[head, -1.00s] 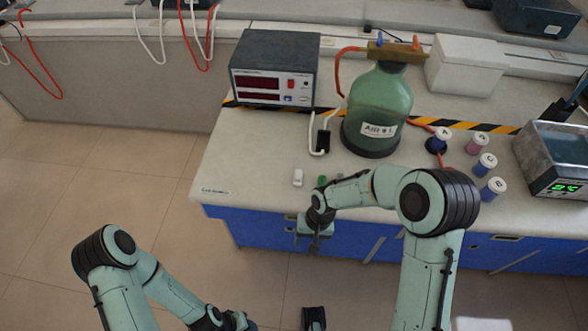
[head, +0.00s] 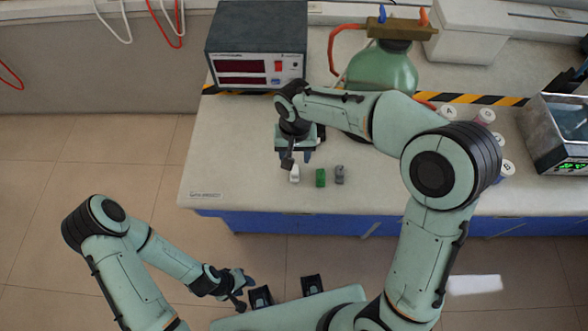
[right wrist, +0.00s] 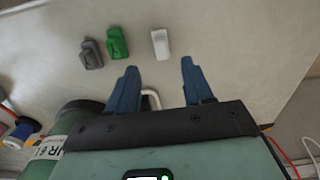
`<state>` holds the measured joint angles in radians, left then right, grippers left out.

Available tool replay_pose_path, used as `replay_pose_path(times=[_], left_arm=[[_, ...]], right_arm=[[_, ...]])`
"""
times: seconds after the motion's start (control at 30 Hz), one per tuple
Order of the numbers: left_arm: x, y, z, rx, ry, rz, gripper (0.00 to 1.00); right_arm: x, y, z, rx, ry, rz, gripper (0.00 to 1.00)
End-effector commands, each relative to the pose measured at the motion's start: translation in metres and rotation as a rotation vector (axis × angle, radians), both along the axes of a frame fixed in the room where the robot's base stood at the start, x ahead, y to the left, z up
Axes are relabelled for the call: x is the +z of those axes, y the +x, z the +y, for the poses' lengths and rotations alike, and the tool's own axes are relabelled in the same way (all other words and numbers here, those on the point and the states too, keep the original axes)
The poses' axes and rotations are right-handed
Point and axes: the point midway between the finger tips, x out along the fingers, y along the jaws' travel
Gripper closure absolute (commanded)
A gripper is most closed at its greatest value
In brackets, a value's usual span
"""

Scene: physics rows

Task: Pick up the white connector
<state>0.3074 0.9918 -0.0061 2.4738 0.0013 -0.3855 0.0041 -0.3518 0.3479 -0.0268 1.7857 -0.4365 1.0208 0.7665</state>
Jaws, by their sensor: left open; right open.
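The white connector (head: 294,174) lies on the pale bench top near its front edge, left of the green connector (head: 320,178) and the grey connector (head: 340,175). My right gripper (head: 293,157) is open and empty just behind it, above the bench. In the right wrist view the white connector (right wrist: 160,43) lies just beyond the two blue fingertips (right wrist: 159,68), roughly in line with the gap between them. Nothing is between the fingers. My left gripper (head: 246,292) is open and empty, out over the floor in front of the bench.
A meter box (head: 256,45) and a green bottle (head: 385,70) stand behind my right gripper. Lettered vials (head: 484,117) and a water bath (head: 557,135) are at the right. The bench (head: 235,150) is clear to the left of the connectors.

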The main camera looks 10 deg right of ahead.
Motion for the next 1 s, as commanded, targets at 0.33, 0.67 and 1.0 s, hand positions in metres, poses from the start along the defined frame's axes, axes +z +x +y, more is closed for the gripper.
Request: replay_pose_path(times=[0.33,0.67,1.0], left_arm=[[-0.002,-0.001,0.000,0.000,0.000,0.001,0.57],[-0.001,0.000,0.000,0.000,0.000,-0.001,0.57],[-0.001,0.000,0.000,0.000,0.000,-0.001,0.57]], right_arm=[[-0.036,0.001,0.000,-0.001,0.000,0.001,0.49],[-0.080,0.005,-0.001,0.000,-0.001,0.002,0.49],[-0.082,0.006,-0.001,0.000,0.001,0.000,0.68]])
